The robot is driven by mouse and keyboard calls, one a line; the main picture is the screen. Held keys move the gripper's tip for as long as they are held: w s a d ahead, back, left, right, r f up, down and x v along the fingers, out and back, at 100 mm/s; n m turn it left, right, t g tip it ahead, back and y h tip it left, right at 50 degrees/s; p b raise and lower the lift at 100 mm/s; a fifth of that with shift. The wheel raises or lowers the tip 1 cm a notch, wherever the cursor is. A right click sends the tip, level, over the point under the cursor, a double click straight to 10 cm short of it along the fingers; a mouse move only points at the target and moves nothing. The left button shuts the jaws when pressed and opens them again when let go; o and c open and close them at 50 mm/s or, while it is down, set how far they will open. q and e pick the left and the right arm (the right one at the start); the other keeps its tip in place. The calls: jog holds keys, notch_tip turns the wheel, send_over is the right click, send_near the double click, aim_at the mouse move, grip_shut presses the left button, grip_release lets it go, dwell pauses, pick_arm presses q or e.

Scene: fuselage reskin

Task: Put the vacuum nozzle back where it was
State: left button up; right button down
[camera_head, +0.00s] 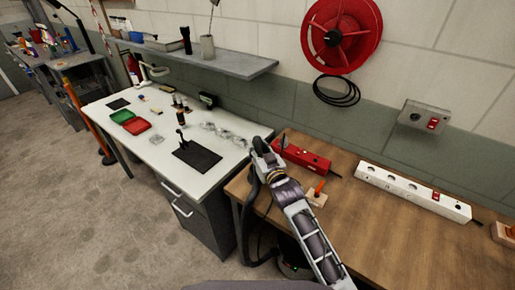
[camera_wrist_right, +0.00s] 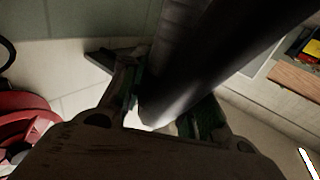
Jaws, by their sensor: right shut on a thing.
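My right gripper (camera_head: 266,156) is above the left edge of the wooden bench, near the gap to the white table. It is shut on the vacuum nozzle, a dark tube (camera_wrist_right: 205,60) that runs between its two fingers (camera_wrist_right: 165,100) in the right wrist view. In the head view a black hose (camera_head: 247,212) hangs from the gripper down past the bench's left edge toward the floor. A dark body with a small green light (camera_head: 291,267) is partly visible below the bench; most of it is hidden. My left gripper is not in view.
The wooden bench (camera_head: 400,215) carries a red power strip (camera_head: 302,156), a white power strip (camera_head: 412,191) and an orange-handled tool (camera_head: 319,187). The white table (camera_head: 150,160) holds a black mat (camera_head: 196,157) and small items. A red reel (camera_head: 341,35) hangs on the wall.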

jog(key=shift+f, duration=0.15)
jog(key=c, duration=1.1)
grip_release()
jog(key=shift+s, duration=0.1)
jog(key=shift+v, duration=2.8)
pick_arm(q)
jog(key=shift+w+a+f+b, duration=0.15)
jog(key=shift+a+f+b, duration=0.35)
pick_arm(e)
jog(key=v, duration=0.6)
jog(key=shift+s+d, duration=0.1)
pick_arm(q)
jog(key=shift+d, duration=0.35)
